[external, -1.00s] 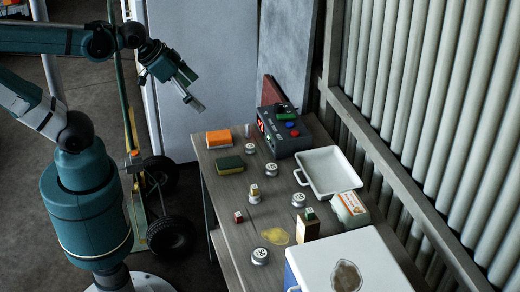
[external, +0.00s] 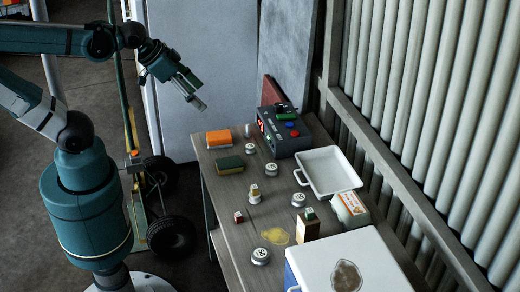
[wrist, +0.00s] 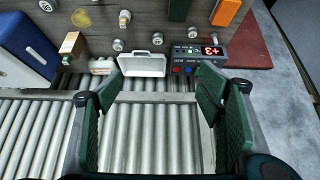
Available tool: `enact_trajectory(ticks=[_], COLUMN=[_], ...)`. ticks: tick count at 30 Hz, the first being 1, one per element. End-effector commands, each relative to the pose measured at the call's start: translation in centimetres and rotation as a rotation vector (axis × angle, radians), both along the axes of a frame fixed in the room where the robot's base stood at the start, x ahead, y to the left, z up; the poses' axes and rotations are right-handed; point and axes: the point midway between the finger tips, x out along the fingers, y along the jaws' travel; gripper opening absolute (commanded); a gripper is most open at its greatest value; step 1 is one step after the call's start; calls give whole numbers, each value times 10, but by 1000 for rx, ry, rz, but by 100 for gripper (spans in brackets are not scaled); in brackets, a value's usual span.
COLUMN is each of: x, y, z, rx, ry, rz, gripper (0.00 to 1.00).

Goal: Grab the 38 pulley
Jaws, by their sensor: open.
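Several small silvery pulleys with white number labels stand on the grey wooden table. One is near the control box (external: 250,149), one is left of the white tray (external: 271,169), one is below the tray (external: 299,200), and a larger one is at the front (external: 260,256). Another pulley (external: 254,198) has a small block on top. The labels are too small to tell which is 38. My gripper (external: 193,97) is open and empty, high off the table's far left end. In the wrist view its green-padded fingers (wrist: 155,105) are wide apart with nothing between them.
A white tray (external: 326,190), a dark control box (external: 284,136) and a white-topped blue box (external: 300,276) line the right side. A ribbed wall rises at right.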

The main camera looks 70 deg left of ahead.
Motion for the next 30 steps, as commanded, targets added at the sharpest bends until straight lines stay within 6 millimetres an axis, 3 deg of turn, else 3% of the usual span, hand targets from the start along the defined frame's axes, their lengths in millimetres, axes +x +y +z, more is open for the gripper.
enact_trajectory(ticks=[1,6,20,30], x=[0,0,3,25], y=[0,0,1,9], z=[0,0,0,-5], rx=[0,0,-7,-58], ry=[0,0,8,66], rz=[0,0,12,98], gripper=[59,40,40,40])
